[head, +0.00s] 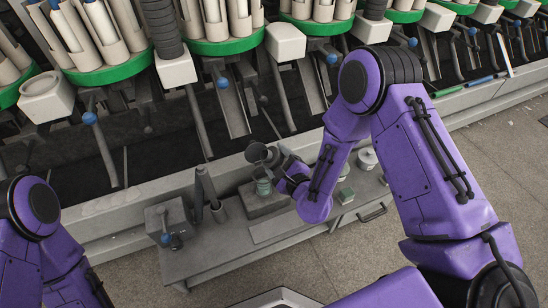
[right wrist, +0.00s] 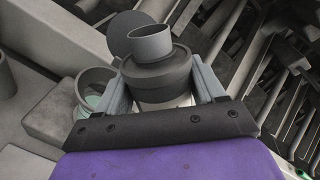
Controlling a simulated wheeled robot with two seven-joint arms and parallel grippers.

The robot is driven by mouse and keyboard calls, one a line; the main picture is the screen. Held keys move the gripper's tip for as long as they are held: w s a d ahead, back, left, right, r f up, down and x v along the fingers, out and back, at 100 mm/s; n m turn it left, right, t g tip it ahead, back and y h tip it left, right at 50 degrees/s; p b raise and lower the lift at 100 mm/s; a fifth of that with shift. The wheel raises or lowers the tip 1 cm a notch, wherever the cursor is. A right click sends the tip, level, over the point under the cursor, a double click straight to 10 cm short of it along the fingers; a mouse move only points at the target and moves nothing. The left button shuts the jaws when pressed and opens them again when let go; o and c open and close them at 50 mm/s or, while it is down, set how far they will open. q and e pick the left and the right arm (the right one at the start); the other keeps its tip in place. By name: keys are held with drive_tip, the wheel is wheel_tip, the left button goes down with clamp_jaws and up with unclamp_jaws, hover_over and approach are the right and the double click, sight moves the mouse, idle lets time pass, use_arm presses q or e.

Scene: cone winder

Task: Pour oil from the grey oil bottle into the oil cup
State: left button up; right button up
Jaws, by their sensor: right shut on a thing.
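The grey oil bottle (head: 271,156) is held in my right gripper (head: 282,170), above the bench. In the right wrist view the bottle (right wrist: 158,72) has a wide dark shoulder and a lighter round neck, and sits between both fingers of the gripper (right wrist: 160,88). The oil cup (head: 263,187) is a small grey-green cup on a block, just below the bottle in the head view. In the right wrist view the cup (right wrist: 94,92) is left of the gripper, with pale green inside. No oil stream can be made out. My left gripper is out of view.
A grey bench (head: 215,250) carries the block under the cup, a dark upright rod (head: 203,188), a box with a blue-knobbed lever (head: 168,222), a white round container (head: 367,159) and a small green-topped box (head: 346,196). The winding machine with green discs (head: 225,43) stands behind.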

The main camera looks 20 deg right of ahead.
drive_tip(key=shift+d+f+n+h, duration=0.3)
drive_tip(key=shift+f+n, duration=0.1)
drive_tip(key=shift+n, duration=0.3)
drive_tip(key=shift+d+f+n+h+b, duration=0.1)
drive_tip(key=shift+f+n+h+b, duration=0.15)
drive_tip(key=shift+n, duration=0.35)
drive_tip(key=shift+d+f+n+h+b, duration=0.15)
drive_tip(key=shift+n+b, duration=0.15)
drive_tip(key=shift+n, duration=0.3)
drive_tip(key=shift+d+r+n+g, duration=0.1)
drive_tip(key=shift+r+n+g, duration=0.2)
drive_tip(key=shift+r+n+h+p, duration=0.25)
drive_tip(key=shift+n+h+p, duration=0.15)
drive_tip(key=shift+p, duration=0.35)
drive_tip(key=shift+d+r+n+h+p, duration=0.1)
drive_tip(key=shift+r+n+h+p, duration=0.35)
drive_tip(key=shift+n+p, duration=0.45)
